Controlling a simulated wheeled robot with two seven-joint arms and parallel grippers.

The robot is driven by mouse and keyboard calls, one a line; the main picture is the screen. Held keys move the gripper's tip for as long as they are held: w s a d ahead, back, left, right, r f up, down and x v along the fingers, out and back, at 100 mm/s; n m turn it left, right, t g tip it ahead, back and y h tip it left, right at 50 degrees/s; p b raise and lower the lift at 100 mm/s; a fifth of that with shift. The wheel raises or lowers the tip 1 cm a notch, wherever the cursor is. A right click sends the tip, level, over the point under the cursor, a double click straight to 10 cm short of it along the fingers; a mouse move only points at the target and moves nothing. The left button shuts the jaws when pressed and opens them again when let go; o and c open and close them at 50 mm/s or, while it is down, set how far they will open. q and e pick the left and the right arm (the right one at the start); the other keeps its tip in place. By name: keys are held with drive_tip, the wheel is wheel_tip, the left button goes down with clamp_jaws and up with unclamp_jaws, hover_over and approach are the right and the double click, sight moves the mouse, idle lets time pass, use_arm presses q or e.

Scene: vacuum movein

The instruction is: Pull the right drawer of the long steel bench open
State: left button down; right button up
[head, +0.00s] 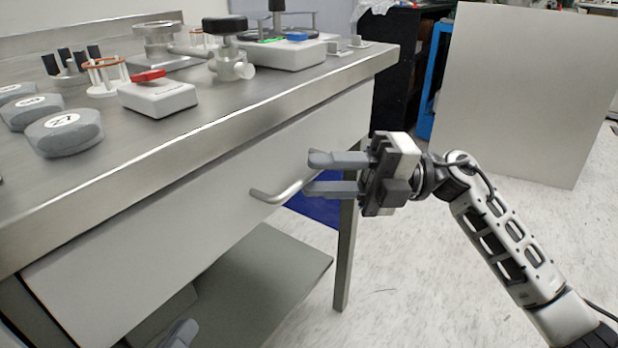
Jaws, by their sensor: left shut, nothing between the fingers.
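The long steel bench (225,115) runs from the left toward the upper right. Its pale drawer front (200,195) sits under the top edge and looks closed. A bent metal handle (278,196) sticks out from the front's right part. My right gripper (311,173) is open, its two fingers pointing left at the handle. A small part of my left gripper (178,335) shows at the bottom edge, shut and empty, well below the drawer front.
Grey round weights (64,132), a white box with a red top (157,96) and other instruments stand on the bench. A lower shelf (265,285) and a bench leg (345,255) lie below. A white panel (525,90) stands behind my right arm.

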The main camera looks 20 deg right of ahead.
drive_tip(key=shift+w+a+r, duration=0.1)
drive_tip(key=shift+a, duration=0.5)
drive_tip(key=shift+w+a+r, duration=0.1)
drive_tip(key=shift+a, duration=0.5)
clamp_jaws()
